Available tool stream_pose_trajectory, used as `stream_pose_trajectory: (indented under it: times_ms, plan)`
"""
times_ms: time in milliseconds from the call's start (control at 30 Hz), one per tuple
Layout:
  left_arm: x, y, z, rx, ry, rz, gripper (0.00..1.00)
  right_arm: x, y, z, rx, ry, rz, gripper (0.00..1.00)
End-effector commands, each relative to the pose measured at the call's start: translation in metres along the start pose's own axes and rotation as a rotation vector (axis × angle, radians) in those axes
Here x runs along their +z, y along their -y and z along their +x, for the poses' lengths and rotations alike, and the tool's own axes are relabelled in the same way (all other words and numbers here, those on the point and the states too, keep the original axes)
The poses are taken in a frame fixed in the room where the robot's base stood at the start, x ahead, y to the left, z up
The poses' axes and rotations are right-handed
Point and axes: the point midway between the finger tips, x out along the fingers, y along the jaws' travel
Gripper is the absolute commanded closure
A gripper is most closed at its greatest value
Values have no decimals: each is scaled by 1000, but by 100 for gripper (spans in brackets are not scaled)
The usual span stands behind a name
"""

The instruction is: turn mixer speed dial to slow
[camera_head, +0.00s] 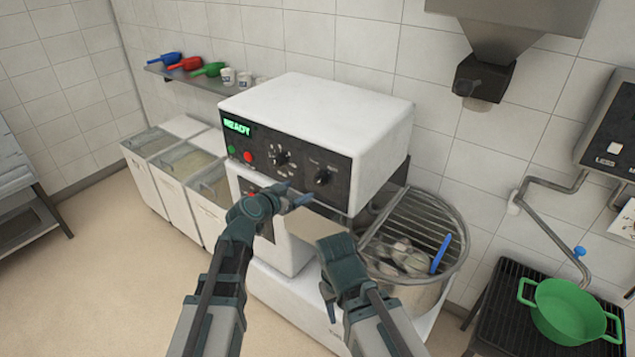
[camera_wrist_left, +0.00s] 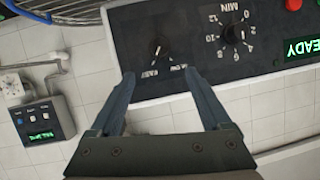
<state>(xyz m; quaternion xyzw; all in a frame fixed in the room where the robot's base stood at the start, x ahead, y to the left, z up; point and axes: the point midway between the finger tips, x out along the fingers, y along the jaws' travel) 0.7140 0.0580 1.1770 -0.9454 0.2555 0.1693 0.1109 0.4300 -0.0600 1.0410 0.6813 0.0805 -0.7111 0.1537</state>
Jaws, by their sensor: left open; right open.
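The mixer (camera_head: 375,135) is a white box with a black control panel on its front. Its speed dial (camera_head: 322,177) is the right-hand black knob on that panel. In the left wrist view the speed dial (camera_wrist_left: 159,48) appears upside down, with small labels near it; I cannot surely read its setting. My left gripper (camera_head: 297,196) is open, just below and left of the dial. In the wrist view its fingertips (camera_wrist_left: 160,74) are spread on either side of the dial's line, short of it, with nothing between them. My right gripper (camera_head: 329,310) is open and empty, lower, before the mixer.
A timer dial (camera_head: 280,157), a red button (camera_head: 249,157) and a green READY display (camera_head: 238,127) share the panel. The mixer bowl (camera_head: 440,215), under a wire guard, is right of my grippers. A green pot (camera_head: 568,312) stands far right. Bins (camera_head: 150,180) stand left.

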Motion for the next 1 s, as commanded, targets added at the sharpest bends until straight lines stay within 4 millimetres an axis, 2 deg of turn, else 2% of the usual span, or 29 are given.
stream_pose_trajectory:
  times_ms: [167,500,700,1000]
  plan:
    - [2,0,17,3,1,-1,19,0,1,8,0,0,0,50]
    - [3,0,86,3,3,-1,19,-2,3,35,0,0,1,50]
    - [3,0,118,2,3,-1,19,-3,4,46,0,0,2,50]
    - [2,-1,137,2,3,-1,19,-3,5,52,0,0,2,50]
